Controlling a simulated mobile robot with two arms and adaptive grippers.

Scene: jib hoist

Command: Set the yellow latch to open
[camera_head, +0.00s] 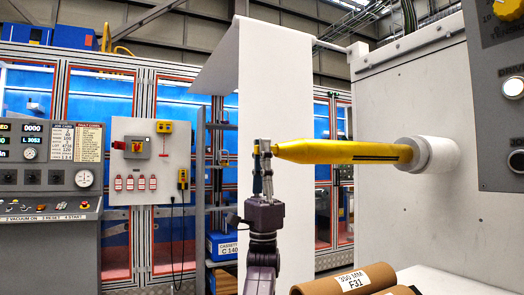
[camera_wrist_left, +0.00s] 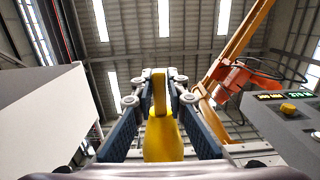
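The yellow latch (camera_head: 345,152) is a long tapered lever, roughly level. It sticks out to the left from a white round boss (camera_head: 430,155) on the grey machine panel. My left gripper (camera_head: 262,150) points upward at the latch's thin free end. In the left wrist view the fingers (camera_wrist_left: 160,92) converge on either side of the latch's narrow end, and they look shut on it. The latch's thicker part (camera_wrist_left: 163,140) shows lower between the fingers in that view. The fingertips hide part of the latch end in the head view. My right gripper is not in view.
The machine panel (camera_head: 400,215) fills the right, with a control box (camera_head: 505,90) at its edge. Brown rolls (camera_head: 360,280) lie below the latch. A white sheet (camera_head: 272,90) hangs behind the gripper. A control console (camera_head: 48,165) stands at left.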

